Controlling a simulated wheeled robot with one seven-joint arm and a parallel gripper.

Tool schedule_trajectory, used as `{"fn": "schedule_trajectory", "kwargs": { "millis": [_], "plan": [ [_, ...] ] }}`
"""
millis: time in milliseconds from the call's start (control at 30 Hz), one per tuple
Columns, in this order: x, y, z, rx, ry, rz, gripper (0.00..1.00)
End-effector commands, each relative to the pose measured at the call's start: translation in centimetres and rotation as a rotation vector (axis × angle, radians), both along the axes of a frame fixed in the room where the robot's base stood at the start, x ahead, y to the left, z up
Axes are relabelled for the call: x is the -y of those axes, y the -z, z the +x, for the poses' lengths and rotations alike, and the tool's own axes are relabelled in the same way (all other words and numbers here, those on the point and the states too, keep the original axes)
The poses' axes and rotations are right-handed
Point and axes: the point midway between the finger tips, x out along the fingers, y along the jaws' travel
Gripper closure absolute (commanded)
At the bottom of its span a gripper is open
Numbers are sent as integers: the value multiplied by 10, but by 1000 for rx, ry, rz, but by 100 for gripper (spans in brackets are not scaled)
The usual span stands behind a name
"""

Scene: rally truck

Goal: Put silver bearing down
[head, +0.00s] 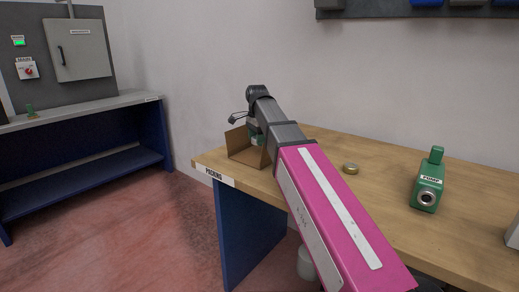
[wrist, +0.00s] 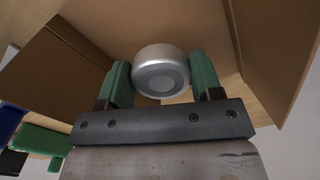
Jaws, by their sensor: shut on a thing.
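The silver bearing (wrist: 160,76) is a short, round metal piece in the wrist view. My gripper (wrist: 160,82) is shut on it, with one green finger at each side. In the head view my gripper (head: 257,139) is at the open cardboard box (head: 238,146) on the table's far left corner. Brown cardboard walls show on both sides of the bearing in the wrist view. I cannot tell whether the bearing touches the box floor. The bearing does not show clearly in the head view.
The wooden packing table (head: 315,146) also holds a round brass-coloured part (head: 350,168) and a green pump (head: 428,182). My arm crosses above the table. A blue workbench (head: 85,165) stands at the left, with clear red floor (head: 130,225) between.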

Motion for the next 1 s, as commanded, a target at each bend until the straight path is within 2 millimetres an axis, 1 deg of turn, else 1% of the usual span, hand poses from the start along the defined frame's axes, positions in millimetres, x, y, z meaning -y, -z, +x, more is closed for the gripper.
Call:
{"fn": "schedule_trajectory", "kwargs": {
  "millis": [33,100,267,367,500,600,967,1000],
  "plan": [
    [4,4,6,0,2,0,70],
    [8,7,10,1,1,0,70],
    [10,13,12,0,-1,0,70],
    [10,22,12,-1,-1,0,70],
    [10,42,11,-1,-1,0,70],
    [10,49,12,0,-1,0,70],
    [10,52,12,1,0,0,70],
    [10,52,12,1,0,0,34]
  ]
}}
